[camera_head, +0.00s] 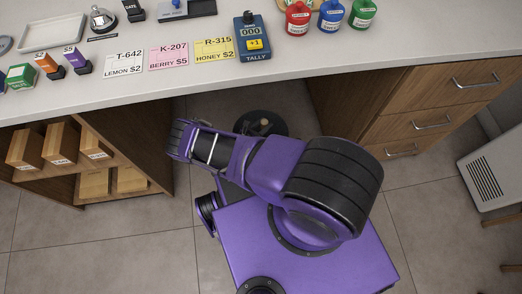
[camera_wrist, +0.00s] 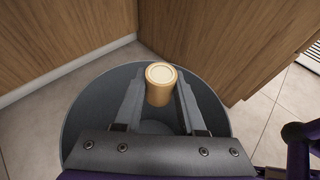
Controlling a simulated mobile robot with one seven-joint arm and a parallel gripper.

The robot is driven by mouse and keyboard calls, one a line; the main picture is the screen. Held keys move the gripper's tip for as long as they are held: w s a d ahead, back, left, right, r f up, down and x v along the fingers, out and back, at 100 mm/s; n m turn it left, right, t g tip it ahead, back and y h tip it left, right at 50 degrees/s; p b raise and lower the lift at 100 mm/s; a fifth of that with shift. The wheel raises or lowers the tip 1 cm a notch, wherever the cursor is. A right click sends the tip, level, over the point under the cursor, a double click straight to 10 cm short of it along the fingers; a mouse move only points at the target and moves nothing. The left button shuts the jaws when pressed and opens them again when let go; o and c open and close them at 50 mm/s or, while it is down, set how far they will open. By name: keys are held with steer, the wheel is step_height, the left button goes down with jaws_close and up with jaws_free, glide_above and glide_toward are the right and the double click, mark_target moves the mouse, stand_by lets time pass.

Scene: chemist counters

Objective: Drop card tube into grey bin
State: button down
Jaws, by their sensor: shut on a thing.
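The card tube (camera_wrist: 160,84) is a tan cylinder with a pale round end. My gripper (camera_wrist: 160,90) is shut on it, one finger on each side, in the wrist view. The grey bin (camera_wrist: 214,118) is round and lies below the tube, its rim spreading out on both sides of my gripper. The tube appears over the bin's opening; its exact height above the rim cannot be told. In the head view the dark bin (camera_head: 277,123) stands on the floor under the counter, partly hidden by my arm, and a bit of the tube (camera_head: 264,122) shows over it.
The white counter (camera_head: 200,82) above holds price cards, a blue tally counter (camera_head: 252,38) and several coloured jars. Wooden drawers (camera_head: 420,118) stand right of the bin, and a shelf with wooden boxes (camera_head: 60,142) stands left. A white vented unit (camera_head: 493,165) is at far right.

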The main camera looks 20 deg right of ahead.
steer(key=shift+c, duration=2.1)
jaws_free()
steer(key=shift+a, duration=0.1)
